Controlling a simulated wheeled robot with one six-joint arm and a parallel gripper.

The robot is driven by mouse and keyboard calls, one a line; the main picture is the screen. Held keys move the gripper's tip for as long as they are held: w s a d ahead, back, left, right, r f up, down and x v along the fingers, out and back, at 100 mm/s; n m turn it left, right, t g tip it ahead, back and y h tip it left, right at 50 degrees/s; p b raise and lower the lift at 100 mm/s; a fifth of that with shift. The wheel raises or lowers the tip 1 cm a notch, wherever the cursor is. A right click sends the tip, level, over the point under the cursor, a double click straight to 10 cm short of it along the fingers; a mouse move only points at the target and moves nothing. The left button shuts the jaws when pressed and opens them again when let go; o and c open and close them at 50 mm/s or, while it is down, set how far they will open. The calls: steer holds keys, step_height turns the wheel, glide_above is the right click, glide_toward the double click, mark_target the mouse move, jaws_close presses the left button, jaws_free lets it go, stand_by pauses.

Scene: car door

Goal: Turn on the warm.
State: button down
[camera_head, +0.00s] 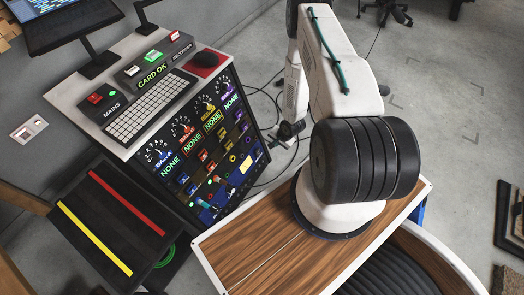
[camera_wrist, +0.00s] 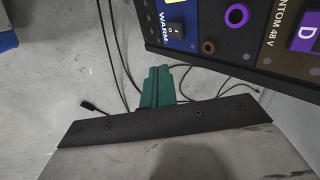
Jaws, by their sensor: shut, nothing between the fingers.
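The WARM switch (camera_wrist: 175,29) is a black rocker marked I and O on a blue patch of the panel, near the top of the wrist view. I cannot make out its label or position in the head view. My gripper (camera_wrist: 160,72) shows as shut green fingertips below the panel's edge in the wrist view, apart from the switch and holding nothing. In the head view my gripper (camera_head: 289,134) is small and dark, just right of the slanted panel (camera_head: 213,150).
A keyboard (camera_head: 145,108) is on the console top. Cables (camera_head: 275,105) lie on the floor beside the panel.

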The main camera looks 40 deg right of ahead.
steer(key=shift+s+a+f, duration=0.35)
steer(key=shift+s+f, duration=0.15)
steer(key=shift+f, duration=0.3)
glide_toward(259, 153)
step_height(259, 153, down, 5)
steer(key=shift+w+a+r, duration=0.25)
steer(key=shift+w, duration=0.35)
steer(key=shift+w, duration=0.1)
